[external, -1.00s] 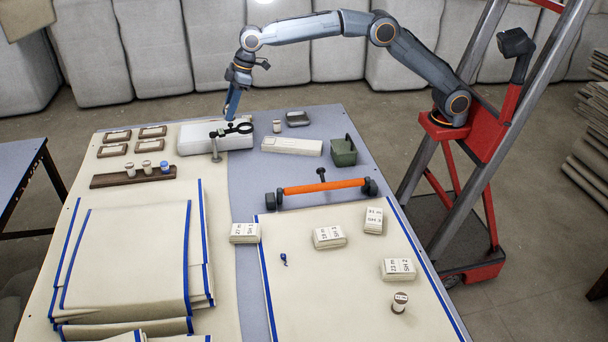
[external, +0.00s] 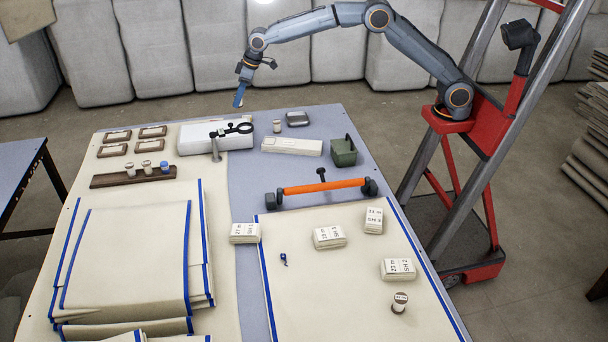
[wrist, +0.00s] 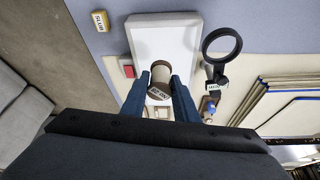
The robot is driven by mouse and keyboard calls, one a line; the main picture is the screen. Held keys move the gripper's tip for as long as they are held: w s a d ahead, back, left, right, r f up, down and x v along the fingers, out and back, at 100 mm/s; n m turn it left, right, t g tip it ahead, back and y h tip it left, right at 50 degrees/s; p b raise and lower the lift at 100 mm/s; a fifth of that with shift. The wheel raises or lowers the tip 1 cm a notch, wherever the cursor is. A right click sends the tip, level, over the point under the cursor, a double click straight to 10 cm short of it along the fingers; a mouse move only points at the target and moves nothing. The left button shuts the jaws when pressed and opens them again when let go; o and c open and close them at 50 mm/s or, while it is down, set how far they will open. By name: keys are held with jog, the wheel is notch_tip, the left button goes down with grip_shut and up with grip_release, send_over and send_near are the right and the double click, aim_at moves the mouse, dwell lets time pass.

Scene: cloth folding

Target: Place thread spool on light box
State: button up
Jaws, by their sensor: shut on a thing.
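My gripper (wrist: 158,98) is shut on a thread spool (wrist: 161,75), with brown ends, pale thread and a printed label, seen between the blue fingers in the wrist view. In the external view my gripper (external: 238,100) is raised beyond the table's far edge, up and right of the light box; the spool is too small to make out there. The light box (external: 190,140) is a flat white box at the far end of the table. Its white top also shows in the wrist view (wrist: 170,28), behind the spool and apart from it. Its top looks free of spools.
A magnifier (external: 240,128) on a stand is at the light box's front right edge. A wooden rack (external: 110,181) with spools is nearer. Folded cloth (external: 125,255) fills the front left.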

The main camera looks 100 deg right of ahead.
notch_tip(320, 180, down, 9)
jog(key=shift+f+p, duration=0.15)
jog(key=shift+p, duration=0.25)
jog(key=shift+f, duration=0.15)
jog(key=o, duration=1)
jog(key=v, duration=1.2)
jog(key=s+a+f+g, duration=0.1)
jog(key=s+a+f, duration=0.2)
jog(key=s, duration=1.2)
jog(key=s+a+f+g, duration=0.2)
jog(key=s+a, duration=0.3)
jog(key=s, duration=1.1)
jog(key=s+a+f+g, duration=0.1)
jog(key=s+a+f, duration=0.2)
jog(key=s, duration=1.3)
jog(key=shift+s+a+f+g+y+b, duration=0.1)
jog(key=shift+a+f+g+y+b, duration=0.1)
jog(key=shift+a, duration=0.2)
jog(key=shift+a+f+g+y+b, duration=0.1)
jog(key=shift+a+y+b, duration=0.1)
jog(key=shift+a, duration=0.2)
